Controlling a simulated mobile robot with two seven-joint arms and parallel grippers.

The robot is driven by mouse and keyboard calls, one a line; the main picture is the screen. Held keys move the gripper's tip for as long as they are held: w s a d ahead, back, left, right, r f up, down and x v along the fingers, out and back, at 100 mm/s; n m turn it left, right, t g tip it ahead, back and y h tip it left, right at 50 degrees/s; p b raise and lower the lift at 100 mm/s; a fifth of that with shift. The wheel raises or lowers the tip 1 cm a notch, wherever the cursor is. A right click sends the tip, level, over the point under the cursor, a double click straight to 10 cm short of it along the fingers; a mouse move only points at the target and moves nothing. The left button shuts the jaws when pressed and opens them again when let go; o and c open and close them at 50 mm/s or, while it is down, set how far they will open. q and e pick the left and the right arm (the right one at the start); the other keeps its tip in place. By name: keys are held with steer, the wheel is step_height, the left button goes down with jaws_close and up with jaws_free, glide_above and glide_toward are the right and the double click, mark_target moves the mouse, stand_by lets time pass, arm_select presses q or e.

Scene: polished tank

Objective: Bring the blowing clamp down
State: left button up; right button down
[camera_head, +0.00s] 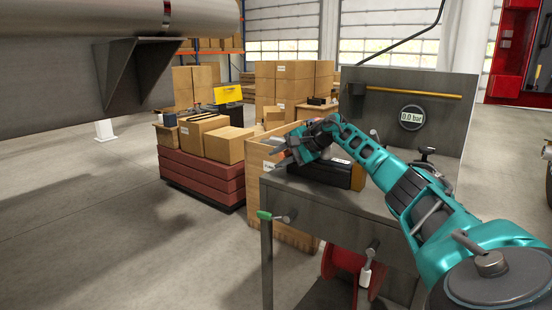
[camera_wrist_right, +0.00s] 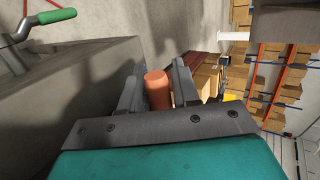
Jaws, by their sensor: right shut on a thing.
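My right gripper (camera_head: 281,147) reaches in from the right, over the left end of the grey workbench (camera_head: 330,208). In the right wrist view its two fingers close on an orange cylindrical piece (camera_wrist_right: 158,92), which looks like a handle. I cannot tell whether this piece belongs to the blowing clamp, and the rest of it is hidden. In the head view the fingers hide the held piece. A crank with a green grip (camera_head: 264,215) sticks out at the bench's front left corner; the green grip also shows in the wrist view (camera_wrist_right: 57,16). My left gripper is not in view.
A black and orange case (camera_head: 335,172) lies on the bench beneath my right arm. A panel with a 0.0 bar gauge (camera_head: 411,117) stands behind. A polished tank (camera_head: 90,50) hangs at upper left. Cardboard boxes (camera_head: 222,145) stand behind; the floor at left is clear.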

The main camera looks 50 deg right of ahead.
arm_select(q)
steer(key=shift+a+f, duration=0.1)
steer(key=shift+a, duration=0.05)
arm_select(e)
steer(key=shift+f, duration=0.2)
steer(key=c, duration=0.9)
jaws_free()
steer(key=shift+r, duration=0.1)
arm_select(q)
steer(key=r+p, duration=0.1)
steer(key=p, duration=0.1)
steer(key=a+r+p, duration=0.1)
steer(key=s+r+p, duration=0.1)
steer(key=p, duration=0.1)
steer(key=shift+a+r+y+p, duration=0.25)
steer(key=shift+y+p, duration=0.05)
arm_select(e)
step_height(320, 180, up, 20)
steer(key=shift+f, duration=0.1)
steer(key=shift+c, duration=0.4)
